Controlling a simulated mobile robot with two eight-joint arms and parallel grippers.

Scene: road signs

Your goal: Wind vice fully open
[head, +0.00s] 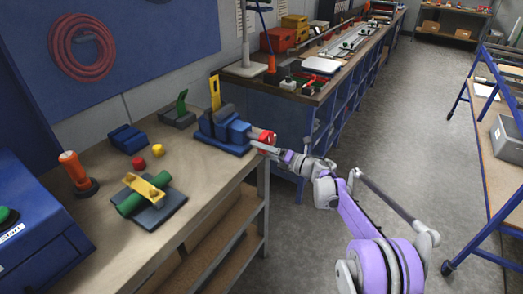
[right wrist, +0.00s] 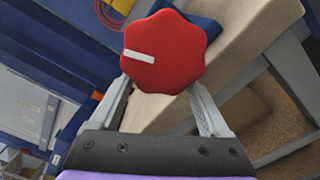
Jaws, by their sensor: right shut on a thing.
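The blue vice (head: 222,130) stands on the wooden workbench near its right end, with a yellow piece (head: 215,92) standing upright at it. Its red lobed knob (head: 267,139) faces right, past the bench edge. In the right wrist view the red knob (right wrist: 165,52) has a white mark pointing left. My right gripper (head: 262,144) is at the knob; in the right wrist view its two fingers (right wrist: 165,85) lie on either side of the knob, shut on it. How far the vice jaws are apart is too small to tell. My left gripper is not in view.
On the workbench (head: 215,178) are a green cylinder with a yellow strap (head: 145,193), an orange-topped post (head: 75,170), red and yellow caps and a blue block (head: 128,138). A blue box with a green button (head: 30,225) stands at left. The aisle floor (head: 400,120) is clear.

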